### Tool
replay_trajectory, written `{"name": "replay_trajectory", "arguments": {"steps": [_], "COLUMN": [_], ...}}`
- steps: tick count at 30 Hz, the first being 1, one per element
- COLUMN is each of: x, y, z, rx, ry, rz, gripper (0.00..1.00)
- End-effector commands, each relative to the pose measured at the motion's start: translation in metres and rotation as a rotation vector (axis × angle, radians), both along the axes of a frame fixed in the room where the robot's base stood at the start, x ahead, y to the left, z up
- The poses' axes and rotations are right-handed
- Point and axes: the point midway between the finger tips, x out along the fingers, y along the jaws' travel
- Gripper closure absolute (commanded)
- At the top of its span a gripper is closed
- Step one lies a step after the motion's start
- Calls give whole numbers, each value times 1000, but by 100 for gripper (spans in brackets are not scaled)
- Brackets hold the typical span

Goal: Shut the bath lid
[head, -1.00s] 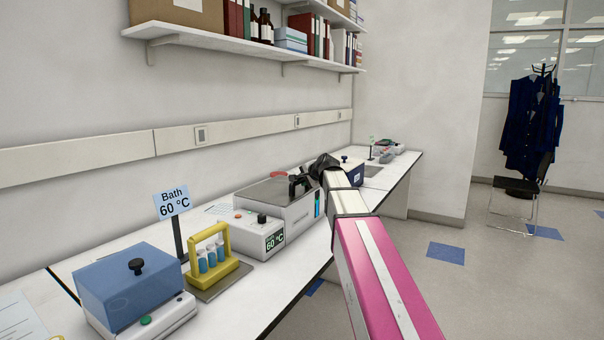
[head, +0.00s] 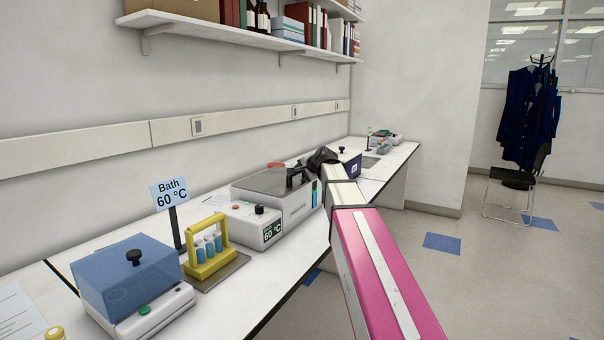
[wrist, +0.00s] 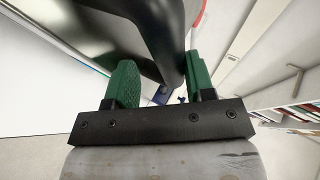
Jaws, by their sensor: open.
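The water bath (head: 292,207) is a white box with a 60 °C display on the bench. Its flat grey metal lid (head: 268,181) appears to lie level over the top; I cannot tell whether a small gap is left. My gripper (head: 296,177) is at the right part of the lid, small and dark in the head view. In the wrist view my gripper (wrist: 160,88) is open, its green fingers apart. A dark curved bar (wrist: 165,45), probably the lid handle, reaches down between them; contact is unclear. A grey surface beside it is probably the lid.
A sign reading "Bath 60 °C" (head: 169,194), a yellow rack with blue tubes (head: 209,250) and a blue-lidded box (head: 130,275) stand at the left. A blue-topped box (head: 349,163) stands beyond my wrist. A shelf (head: 235,43) hangs above.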

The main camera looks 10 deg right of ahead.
Motion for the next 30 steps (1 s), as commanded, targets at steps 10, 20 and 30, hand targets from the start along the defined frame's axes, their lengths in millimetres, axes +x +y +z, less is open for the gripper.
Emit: {"name": "replay_trajectory", "arguments": {"steps": [10,20,30], "x": [-51,-81,-83], "y": [-23,-39,-40], "z": [30,50,53], "rx": [0,0,1], "ry": [-2,-4,-4], "rz": [-2,-3,-2], "gripper": [48,48,48]}}
